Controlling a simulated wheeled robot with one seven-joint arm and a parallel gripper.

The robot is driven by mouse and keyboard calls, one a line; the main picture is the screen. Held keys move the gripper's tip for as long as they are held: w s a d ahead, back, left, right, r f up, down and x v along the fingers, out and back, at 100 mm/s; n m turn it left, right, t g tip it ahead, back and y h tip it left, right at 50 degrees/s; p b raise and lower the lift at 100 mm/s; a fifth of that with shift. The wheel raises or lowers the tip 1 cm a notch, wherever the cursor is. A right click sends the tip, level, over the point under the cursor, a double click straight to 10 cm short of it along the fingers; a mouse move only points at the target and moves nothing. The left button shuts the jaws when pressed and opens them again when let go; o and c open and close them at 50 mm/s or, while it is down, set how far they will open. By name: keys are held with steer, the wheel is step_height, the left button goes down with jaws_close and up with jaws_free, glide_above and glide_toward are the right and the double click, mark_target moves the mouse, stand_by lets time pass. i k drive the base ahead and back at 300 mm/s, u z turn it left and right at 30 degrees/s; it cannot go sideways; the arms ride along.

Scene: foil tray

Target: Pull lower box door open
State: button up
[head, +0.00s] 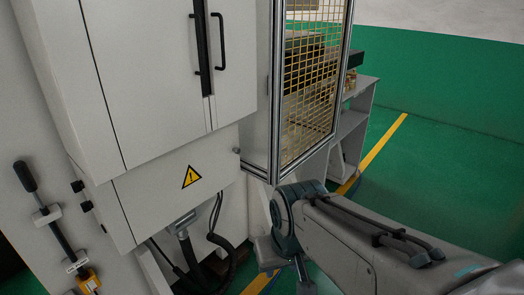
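A white cabinet stands at the left with two upper doors (150,80) that look shut. Each upper door has a black vertical handle, one at the left (200,45) and one at the right (220,45). Below them is a lower box (150,195) with a yellow warning triangle (191,177) on its front. The box front looks shut, and I see no handle on it. My arm reaches in from the lower right, and its bent joint is just right of the lower box, apart from it in the picture. My gripper's fingers do not show.
A framed yellow mesh panel (312,80) stands right of the cabinet, close above my arm. Black cables (218,240) hang under the lower box. A black lever (48,205) is at the far left. Green floor (440,165) is open at the right, beyond a grey bench (350,125).

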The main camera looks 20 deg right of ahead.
mark_target(152, 195)
steer(key=z, duration=0.1)
steer(key=i, duration=1)
steer(key=u, duration=0.55)
